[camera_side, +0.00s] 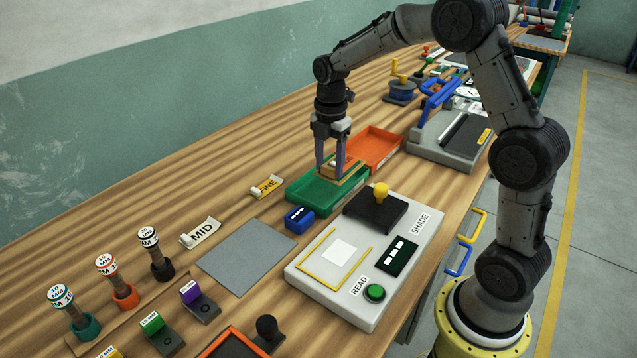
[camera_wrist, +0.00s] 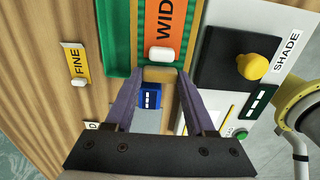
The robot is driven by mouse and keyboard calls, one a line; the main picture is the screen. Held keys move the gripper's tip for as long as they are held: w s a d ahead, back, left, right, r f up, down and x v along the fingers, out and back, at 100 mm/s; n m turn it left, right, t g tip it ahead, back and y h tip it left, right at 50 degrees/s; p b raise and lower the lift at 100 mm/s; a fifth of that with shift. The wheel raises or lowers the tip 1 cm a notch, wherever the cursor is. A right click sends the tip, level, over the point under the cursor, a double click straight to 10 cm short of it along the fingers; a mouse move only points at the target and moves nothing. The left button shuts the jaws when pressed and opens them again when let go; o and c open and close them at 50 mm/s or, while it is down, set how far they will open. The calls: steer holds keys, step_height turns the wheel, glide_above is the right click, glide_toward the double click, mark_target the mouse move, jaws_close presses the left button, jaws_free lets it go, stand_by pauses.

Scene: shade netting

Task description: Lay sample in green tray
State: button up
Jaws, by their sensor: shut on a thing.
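My gripper (camera_side: 332,172) points down over the green tray (camera_side: 310,193) and is shut on a wooden-edged sample. The sample (camera_side: 351,176) is a flat tan-framed piece over the tray's right part, near the orange tray. In the wrist view, my gripper (camera_wrist: 159,76) has a tan block between its fingertips. Just beyond it is an orange label reading "WID" (camera_wrist: 165,22), with a white piece at its near end. The green tray's wall (camera_wrist: 117,40) shows left of it. I cannot tell whether the sample touches the tray floor.
An orange tray (camera_side: 377,147) adjoins the green one. The white panel (camera_side: 337,293) with a black pad and yellow knob (camera_side: 381,192) is in front. A small blue block (camera_side: 298,218) stands by the tray. FINE (camera_side: 267,186) and MID (camera_side: 200,232) tags lie left; a grey mat (camera_side: 246,257) is bare.

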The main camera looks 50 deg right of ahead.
steer(key=w+f, duration=0.2)
steer(key=f, duration=0.1)
steer(key=w+d+f, duration=0.1)
steer(key=w+f, duration=0.1)
steer(key=shift+f, duration=1.6)
steer(key=shift+f, duration=0.15)
steer(key=o, duration=1.3)
